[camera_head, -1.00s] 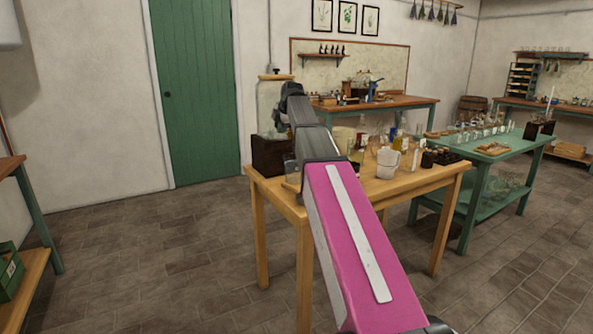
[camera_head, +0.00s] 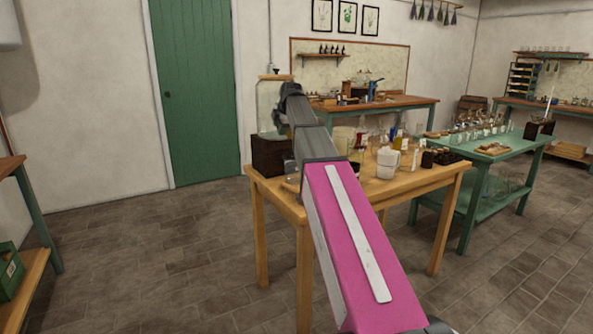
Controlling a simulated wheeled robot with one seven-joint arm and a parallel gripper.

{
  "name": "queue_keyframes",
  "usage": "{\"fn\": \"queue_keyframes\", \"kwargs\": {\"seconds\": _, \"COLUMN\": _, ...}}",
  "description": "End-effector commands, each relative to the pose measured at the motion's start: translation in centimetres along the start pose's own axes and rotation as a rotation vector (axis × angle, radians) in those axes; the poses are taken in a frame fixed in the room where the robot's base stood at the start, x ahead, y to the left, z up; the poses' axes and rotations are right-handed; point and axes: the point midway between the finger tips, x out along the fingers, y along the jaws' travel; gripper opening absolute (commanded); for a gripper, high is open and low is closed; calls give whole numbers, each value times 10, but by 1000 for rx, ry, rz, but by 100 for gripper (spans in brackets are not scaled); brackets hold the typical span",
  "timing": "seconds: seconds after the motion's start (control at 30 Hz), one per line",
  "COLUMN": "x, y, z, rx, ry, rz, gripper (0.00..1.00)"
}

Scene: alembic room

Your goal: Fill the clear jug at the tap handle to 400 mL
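A large clear glass vessel (camera_head: 267,106) with a wooden lid stands on a dark wooden block (camera_head: 268,154) at the left end of the wooden table. My arm reaches over the table towards this vessel and covers its right side. My gripper is hidden behind my own arm, so its fingers and anything in them do not show. The tap handle is not visible; my arm covers the area in front of the block. I cannot make out the clear jug for sure. A white beaker-like pot (camera_head: 387,163) stands on the table right of my arm.
The wooden table (camera_head: 440,179) also carries bottles, a yellow-liquid flask (camera_head: 398,139) and small dark jars (camera_head: 440,157) on its right side. A green table (camera_head: 520,149) with glassware stands behind it.

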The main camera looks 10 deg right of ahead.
Motion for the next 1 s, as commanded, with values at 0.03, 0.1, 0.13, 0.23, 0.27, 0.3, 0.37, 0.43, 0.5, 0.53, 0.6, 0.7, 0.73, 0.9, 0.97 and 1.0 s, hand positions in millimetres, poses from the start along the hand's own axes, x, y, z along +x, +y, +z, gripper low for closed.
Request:
{"fn": "queue_keyframes", "kwargs": {"seconds": 0.03, "x": 0, "y": 0, "z": 0, "rx": 0, "ry": 0, "rz": 0, "gripper": 46}}
{"fn": "queue_keyframes", "kwargs": {"seconds": 0.1, "x": 0, "y": 0, "z": 0, "rx": -1, "ry": 1, "rz": 0, "gripper": 46}}
{"fn": "queue_keyframes", "kwargs": {"seconds": 0.13, "x": 0, "y": 0, "z": 0, "rx": -1, "ry": 1, "rz": 0, "gripper": 46}}
{"fn": "queue_keyframes", "kwargs": {"seconds": 0.23, "x": 0, "y": 0, "z": 0, "rx": -1, "ry": 1, "rz": 1, "gripper": 59}}
{"fn": "queue_keyframes", "kwargs": {"seconds": 0.27, "x": 0, "y": 0, "z": 0, "rx": -1, "ry": 1, "rz": 1, "gripper": 68}}
{"fn": "queue_keyframes", "kwargs": {"seconds": 0.3, "x": 0, "y": 1, "z": 0, "rx": -1, "ry": 1, "rz": 2, "gripper": 75}}
{"fn": "queue_keyframes", "kwargs": {"seconds": 0.37, "x": 0, "y": 1, "z": 0, "rx": -1, "ry": 1, "rz": 3, "gripper": 75}}
{"fn": "queue_keyframes", "kwargs": {"seconds": 0.43, "x": 0, "y": 2, "z": 0, "rx": -2, "ry": 1, "rz": 4, "gripper": 75}}
{"fn": "queue_keyframes", "kwargs": {"seconds": 0.5, "x": 0, "y": 2, "z": 0, "rx": -2, "ry": 1, "rz": 5, "gripper": 75}}
{"fn": "queue_keyframes", "kwargs": {"seconds": 0.53, "x": 0, "y": 3, "z": 0, "rx": -2, "ry": 1, "rz": 6, "gripper": 75}}
{"fn": "queue_keyframes", "kwargs": {"seconds": 0.6, "x": 0, "y": 3, "z": 0, "rx": -2, "ry": 1, "rz": 7, "gripper": 75}}
{"fn": "queue_keyframes", "kwargs": {"seconds": 0.7, "x": 0, "y": 4, "z": 0, "rx": -2, "ry": 1, "rz": 7, "gripper": 70}}
{"fn": "queue_keyframes", "kwargs": {"seconds": 0.73, "x": 0, "y": 4, "z": 0, "rx": -3, "ry": 1, "rz": 8, "gripper": 68}}
{"fn": "queue_keyframes", "kwargs": {"seconds": 0.9, "x": 0, "y": 4, "z": 0, "rx": -3, "ry": 1, "rz": 7, "gripper": 66}}
{"fn": "queue_keyframes", "kwargs": {"seconds": 0.97, "x": 0, "y": 4, "z": 0, "rx": -3, "ry": 1, "rz": 7, "gripper": 66}}
{"fn": "queue_keyframes", "kwargs": {"seconds": 1.0, "x": 0, "y": 4, "z": 0, "rx": -2, "ry": 1, "rz": 7, "gripper": 66}}
